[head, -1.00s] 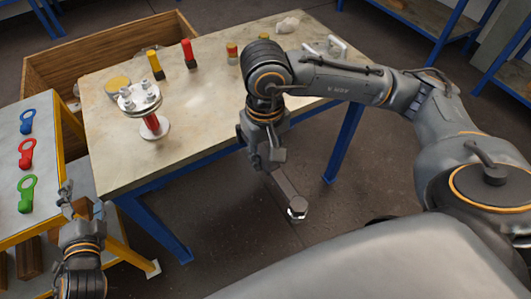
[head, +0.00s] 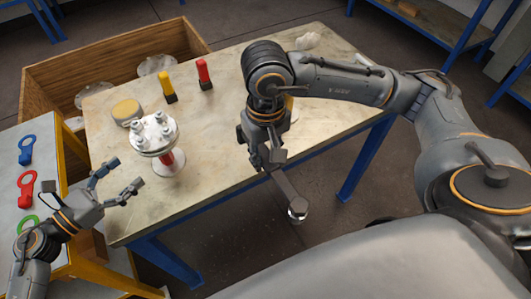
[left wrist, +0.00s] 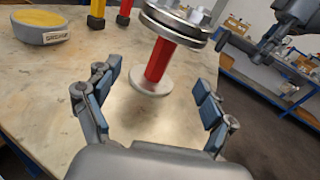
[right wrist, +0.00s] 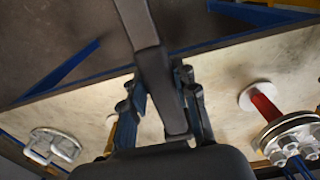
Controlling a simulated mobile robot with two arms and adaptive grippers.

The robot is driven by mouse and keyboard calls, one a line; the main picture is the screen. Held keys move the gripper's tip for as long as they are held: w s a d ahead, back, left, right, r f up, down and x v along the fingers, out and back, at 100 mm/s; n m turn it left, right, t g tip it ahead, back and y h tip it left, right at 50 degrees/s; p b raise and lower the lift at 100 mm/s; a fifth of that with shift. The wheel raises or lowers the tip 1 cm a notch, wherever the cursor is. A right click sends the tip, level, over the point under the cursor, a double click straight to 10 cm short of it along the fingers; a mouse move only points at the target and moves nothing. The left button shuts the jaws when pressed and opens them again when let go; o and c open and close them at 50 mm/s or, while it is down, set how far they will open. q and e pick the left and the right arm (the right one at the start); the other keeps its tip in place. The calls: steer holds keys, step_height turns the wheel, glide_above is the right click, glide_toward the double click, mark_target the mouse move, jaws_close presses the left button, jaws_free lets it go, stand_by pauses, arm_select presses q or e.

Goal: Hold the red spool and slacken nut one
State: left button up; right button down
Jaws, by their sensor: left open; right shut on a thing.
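The red spool (head: 167,159) stands upright on the table, with a pale round foot and a metal flange (head: 153,136) carrying several bolts and nuts on top. My left gripper (head: 127,176) is open just left of the spool. In the left wrist view the spool's red stem (left wrist: 160,61) shows ahead, between and beyond the spread fingers (left wrist: 156,85), not touched. My right gripper (head: 266,150) is shut on a dark grey wrench (head: 284,188), which hangs past the table's front edge. The wrench (right wrist: 158,80) also fills the middle of the right wrist view. Which nut is number one cannot be told.
A yellow-topped tub (head: 127,110), a yellow marker-like piece (head: 167,87) and a red one (head: 204,74) stand behind the spool. A side stand (head: 50,160) holds coloured ring-ended tools. A wooden crate (head: 130,65) is behind the table.

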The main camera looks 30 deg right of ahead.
mark_target(159, 168)
arm_select(q)
steer(key=shift+a+f+m+g, duration=0.1)
steer(key=shift+f+m+g, duration=0.3)
steer(key=shift+m+g, duration=0.25)
arm_select(e)
steer(key=shift+w+r, duration=0.1)
steer(key=shift+w, duration=0.2)
arm_select(q)
steer(key=shift+w+d, duration=0.1)
steer(key=shift+d, duration=0.1)
steer(key=shift+w+d, duration=0.1)
steer(key=shift+d, duration=0.25)
arm_select(e)
steer(key=shift+r, duration=0.2)
arm_select(q)
steer(key=p+x, duration=0.1)
steer(key=x, duration=0.3)
steer(key=shift+w+d, duration=0.1)
steer(key=shift+d, duration=0.25)
arm_select(e)
steer(key=shift+r, duration=0.4)
arm_select(q)
steer(key=shift+b+x, duration=0.5)
steer(key=shift+x, duration=0.5)
arm_select(e)
steer(key=shift+f, duration=0.6)
arm_select(q)
steer(key=shift+x, duration=0.95)
arm_select(e)
steer(key=shift+f, duration=0.25)
